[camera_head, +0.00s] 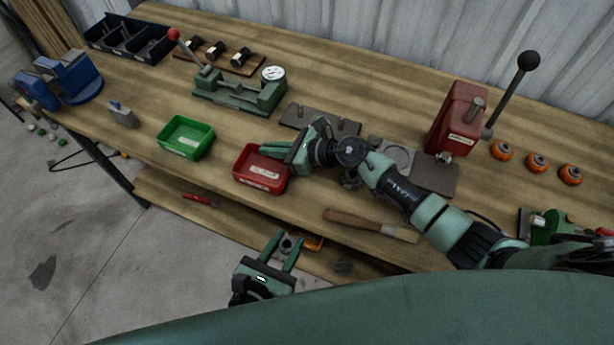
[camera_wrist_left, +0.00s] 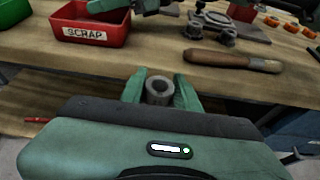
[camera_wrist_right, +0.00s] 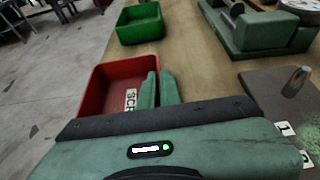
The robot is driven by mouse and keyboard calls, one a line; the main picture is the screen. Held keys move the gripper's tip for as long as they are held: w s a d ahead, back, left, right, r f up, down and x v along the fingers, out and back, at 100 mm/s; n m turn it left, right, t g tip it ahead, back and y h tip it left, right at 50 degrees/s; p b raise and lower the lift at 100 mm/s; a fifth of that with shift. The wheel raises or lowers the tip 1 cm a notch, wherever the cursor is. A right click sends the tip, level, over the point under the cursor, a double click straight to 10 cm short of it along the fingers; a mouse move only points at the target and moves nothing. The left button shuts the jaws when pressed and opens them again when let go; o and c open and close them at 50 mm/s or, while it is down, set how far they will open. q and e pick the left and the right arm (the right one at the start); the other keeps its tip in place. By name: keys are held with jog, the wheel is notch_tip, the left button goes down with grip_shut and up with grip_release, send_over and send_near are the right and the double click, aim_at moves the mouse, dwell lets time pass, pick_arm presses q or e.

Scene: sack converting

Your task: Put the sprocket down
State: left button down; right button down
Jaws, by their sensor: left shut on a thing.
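My left gripper (camera_head: 287,246) is shut on a grey ring-shaped metal part with a round hole (camera_wrist_left: 159,91). It holds the part in front of the bench's front edge, clear of the top. No teeth show on this part, so I cannot tell if it is the sprocket. My right gripper (camera_wrist_right: 158,88) looks shut, with no thing seen between its fingers. It is at the right side of the red SCRAP tray (camera_head: 262,184), whose inside looks empty. A small dark part (camera_head: 350,181) under the right arm is partly hidden.
A green tray (camera_head: 186,153) stands left of the red one. A wooden-handled brush (camera_head: 370,224) lies near the front edge. A green fixture with a dial (camera_head: 238,97) and a red lever press (camera_head: 458,118) stand behind. Orange round parts (camera_head: 537,161) are at right.

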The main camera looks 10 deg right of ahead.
pick_arm(q)
send_near(316, 191)
jog(key=w+d, duration=0.1)
jog(key=w, duration=0.1)
jog(key=w+d, duration=0.2)
jog(key=shift+r, duration=0.1)
jog(key=x, duration=0.2)
jog(key=r+x, duration=0.1)
jog(key=x, duration=0.1)
jog(key=shift+w+d+f, duration=0.1)
jog(key=shift+w+d, duration=0.1)
jog(key=shift+w, duration=0.15)
jog(key=shift+s+a, duration=0.1)
jog(key=shift+f, duration=0.1)
jog(key=c, duration=1)
grip_release()
